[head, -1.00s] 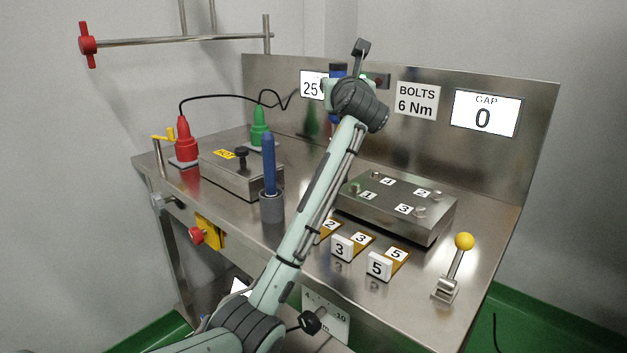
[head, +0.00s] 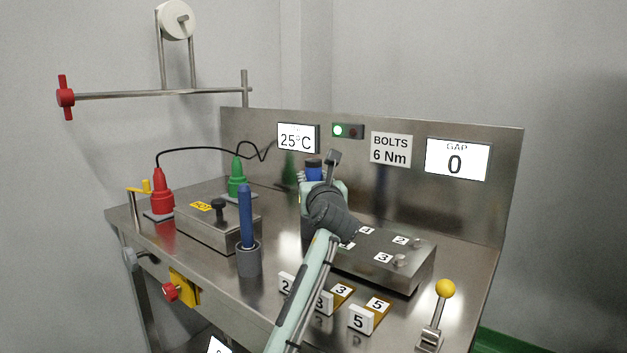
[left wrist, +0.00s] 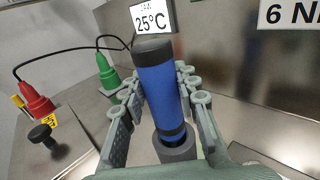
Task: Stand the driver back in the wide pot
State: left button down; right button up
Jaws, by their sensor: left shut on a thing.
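The driver (left wrist: 160,85) is a thick blue cylinder with a black top and a black band near its lower end. My left gripper (left wrist: 168,98) is shut around its blue body. In the head view the driver's top (head: 313,171) shows just above my gripper (head: 318,185), and the arm hides much of the rest. A wide grey pot (left wrist: 180,152) is directly below the driver in the left wrist view. The driver's lower end overlaps the pot's mouth; I cannot tell how deep it sits. My right gripper is out of view.
A thinner blue tool (head: 246,215) stands in a narrower grey pot (head: 249,263). A steel hot box (head: 212,228), red cone (head: 162,190) and green cone (head: 237,178) stand left. A numbered steel block (head: 385,262) and a yellow-knobbed lever (head: 445,289) are right.

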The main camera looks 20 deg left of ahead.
pick_arm(q)
jog(key=c, duration=1.5)
grip_release()
jog(key=shift+f, duration=0.1)
jog(key=o, duration=0.4)
jog(key=shift+c, duration=0.2)
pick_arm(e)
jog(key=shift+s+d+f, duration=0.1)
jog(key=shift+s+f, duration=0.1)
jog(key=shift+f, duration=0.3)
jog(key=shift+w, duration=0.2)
pick_arm(q)
jog(key=v, duration=0.2)
jog(key=shift+s+d, duration=0.2)
jog(key=shift+s, duration=0.15)
jog(key=v, duration=0.9)
jog(key=shift+r, duration=0.25)
jog(key=shift+s, duration=0.1)
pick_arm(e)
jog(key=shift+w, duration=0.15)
